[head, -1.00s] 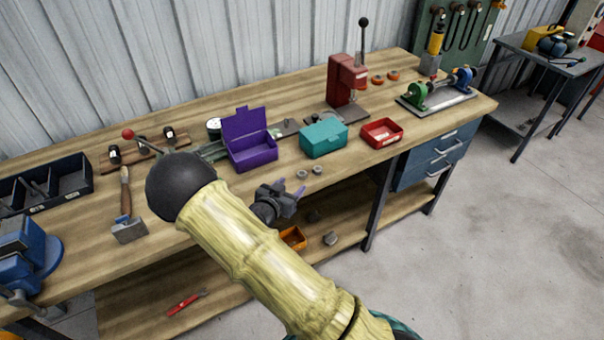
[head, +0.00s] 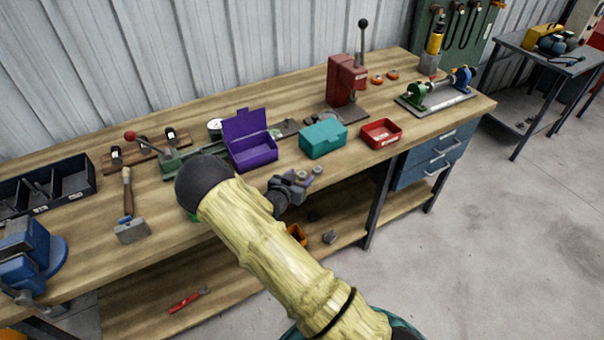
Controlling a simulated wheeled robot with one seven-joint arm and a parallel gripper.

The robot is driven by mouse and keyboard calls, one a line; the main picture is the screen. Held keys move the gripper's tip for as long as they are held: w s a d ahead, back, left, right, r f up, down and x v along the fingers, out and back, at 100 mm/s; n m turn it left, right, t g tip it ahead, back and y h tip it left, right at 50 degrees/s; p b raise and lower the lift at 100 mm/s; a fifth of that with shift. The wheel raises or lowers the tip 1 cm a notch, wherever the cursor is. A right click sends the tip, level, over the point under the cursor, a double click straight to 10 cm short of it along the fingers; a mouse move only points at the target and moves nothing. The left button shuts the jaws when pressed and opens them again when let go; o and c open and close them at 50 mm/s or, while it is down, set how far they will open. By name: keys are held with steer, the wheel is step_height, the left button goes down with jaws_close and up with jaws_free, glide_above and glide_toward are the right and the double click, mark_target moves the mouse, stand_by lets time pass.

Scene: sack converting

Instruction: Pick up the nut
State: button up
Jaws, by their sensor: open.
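Two small grey ring-shaped pieces that look like nuts lie close together near the front edge of the workbench. The left nut (head: 301,174) is right at my gripper's fingers and partly hidden by them. The right nut (head: 317,170) lies just beyond them. My gripper (head: 302,180) is open, low over the bench edge, with its fingers pointing toward the nuts. I cannot tell whether a finger touches either nut.
A red press (head: 343,82) stands farther back. A hammer (head: 129,215) lies left on the wooden bench (head: 90,240).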

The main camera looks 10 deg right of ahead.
stand_by(0.5)
steer(key=c, duration=1.1)
step_height(320, 180, up, 10)
steer(key=shift+b, duration=0.6)
